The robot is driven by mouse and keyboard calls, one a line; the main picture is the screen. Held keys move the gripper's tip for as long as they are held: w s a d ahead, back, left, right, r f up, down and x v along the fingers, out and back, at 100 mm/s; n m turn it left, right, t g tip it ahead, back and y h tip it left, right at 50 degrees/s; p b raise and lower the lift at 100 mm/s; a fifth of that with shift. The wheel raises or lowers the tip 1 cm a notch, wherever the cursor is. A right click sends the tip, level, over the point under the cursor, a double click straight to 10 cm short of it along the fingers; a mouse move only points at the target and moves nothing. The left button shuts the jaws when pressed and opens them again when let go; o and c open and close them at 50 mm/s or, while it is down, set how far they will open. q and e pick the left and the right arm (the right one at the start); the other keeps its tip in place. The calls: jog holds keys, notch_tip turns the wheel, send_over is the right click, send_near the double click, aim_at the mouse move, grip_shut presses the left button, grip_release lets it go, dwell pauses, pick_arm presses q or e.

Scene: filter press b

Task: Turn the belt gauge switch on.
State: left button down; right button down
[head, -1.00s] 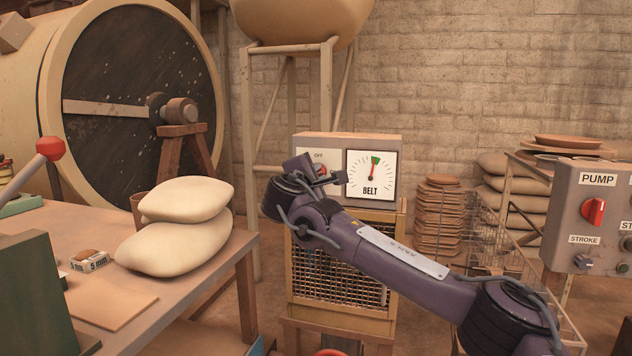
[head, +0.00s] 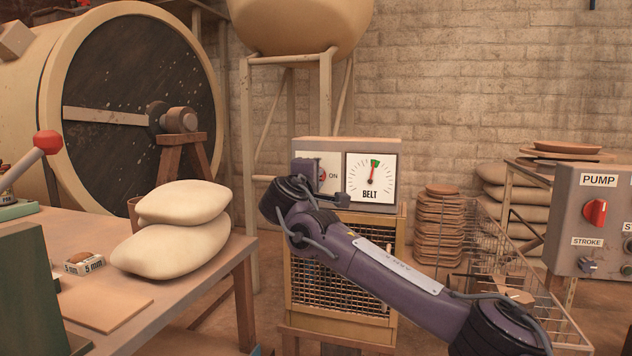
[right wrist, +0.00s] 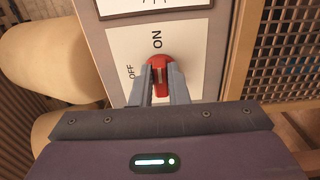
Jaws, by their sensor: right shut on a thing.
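The belt gauge box (head: 350,148) stands on a yellow mesh-fronted cabinet, with a white BELT dial (head: 370,178) on its right side. Its red switch knob (head: 322,174) sits on a white plate at the left, mostly hidden by my right gripper (head: 320,182). In the right wrist view, the fingers of my right gripper (right wrist: 158,80) are shut on the red knob (right wrist: 157,63). The knob's pale mark lines up toward the ON label (right wrist: 157,39), and the OFF label (right wrist: 130,72) is off to the side. My left gripper is not in view.
A grey control box with a red PUMP knob (head: 595,212) is at the right. A wire basket (head: 490,245) and stacked plates (head: 440,225) stand right of the cabinet. A table (head: 180,290) with two pale sacks (head: 180,245) is at the left.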

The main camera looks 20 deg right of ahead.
jog(key=shift+f, duration=0.1)
jog(key=c, duration=1.4)
grip_release()
jog(key=v, duration=0.7)
jog(key=shift+s+a, duration=0.25)
jog(key=shift+s, duration=0.1)
